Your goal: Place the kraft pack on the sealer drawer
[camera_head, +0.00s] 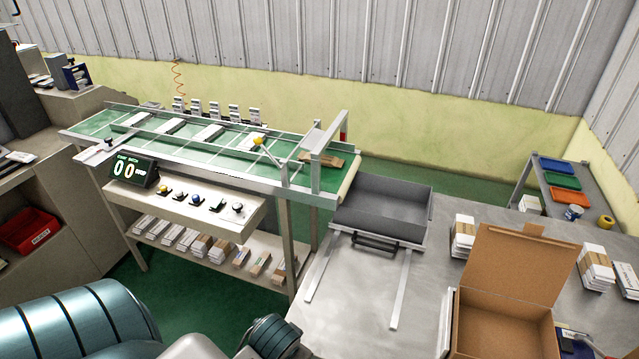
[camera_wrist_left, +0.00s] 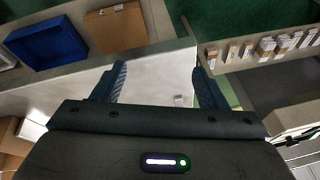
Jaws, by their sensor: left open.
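A brown kraft pack (camera_head: 322,160) lies on the right end of the green conveyor, partly under the metal frame there. The grey sealer drawer (camera_head: 385,241) stands just right of the conveyor's end. It is an open, shallow box with a dark front handle, and its inside looks empty. My left gripper (camera_wrist_left: 160,82) shows in the left wrist view. It is open and empty, its two dark fingers apart above a pale grey surface. The head view shows my arm links at the lower left but not the left gripper's fingers. My right gripper is not seen.
An open cardboard box (camera_head: 515,270) stands on the grey table (camera_head: 370,290), with stacked packs (camera_head: 463,236) beside it. Two rails run across the table in front of the drawer. A control panel (camera_head: 185,205) fronts the conveyor, with a shelf of packs (camera_head: 210,248) below.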

